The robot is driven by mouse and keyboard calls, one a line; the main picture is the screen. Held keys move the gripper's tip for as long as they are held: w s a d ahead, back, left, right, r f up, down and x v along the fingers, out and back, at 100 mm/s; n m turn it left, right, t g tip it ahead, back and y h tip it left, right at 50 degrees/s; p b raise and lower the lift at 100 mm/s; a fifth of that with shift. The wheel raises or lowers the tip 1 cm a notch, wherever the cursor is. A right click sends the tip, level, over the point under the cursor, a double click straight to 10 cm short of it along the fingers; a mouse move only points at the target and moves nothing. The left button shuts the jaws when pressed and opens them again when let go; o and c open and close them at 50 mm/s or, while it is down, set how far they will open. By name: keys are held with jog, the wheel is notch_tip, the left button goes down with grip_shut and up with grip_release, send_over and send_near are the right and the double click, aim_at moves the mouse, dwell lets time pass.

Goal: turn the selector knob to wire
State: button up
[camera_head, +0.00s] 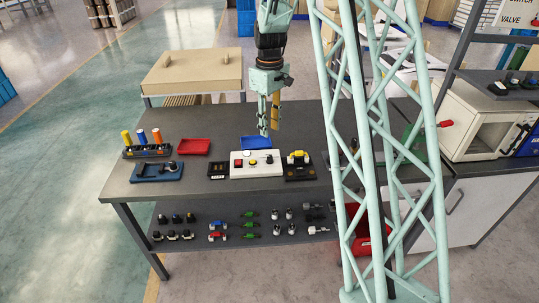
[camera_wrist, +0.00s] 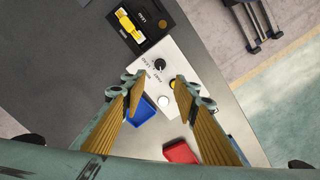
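The selector knob (camera_wrist: 160,64) is a small black knob on the white panel (camera_wrist: 190,66), with small lettering beside it. I cannot read the lettering surely or tell which mark the knob points to. In the head view the knob (camera_head: 269,159) sits on the right part of the white panel (camera_head: 257,171). My gripper (camera_wrist: 159,82) is open and empty, its two yellow-brown fingers apart, with the knob showing between and beyond the tips. In the head view my gripper (camera_head: 269,130) points down above the table, at the panel's far side, apart from the knob.
A black box with a yellow part (camera_head: 298,157) stands right of the panel; a small black box (camera_head: 218,170) stands left. A red tray (camera_head: 194,147) and a blue tray (camera_head: 256,142) lie behind. A red button (camera_head: 238,162) shares the panel.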

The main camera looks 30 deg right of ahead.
aim_at(270, 156)
jog(key=shift+f, duration=0.15)
jog(key=shift+f+b, duration=1)
jog(key=shift+f, duration=5.75)
jog(key=shift+c, duration=0.7)
jog(key=c, duration=0.7)
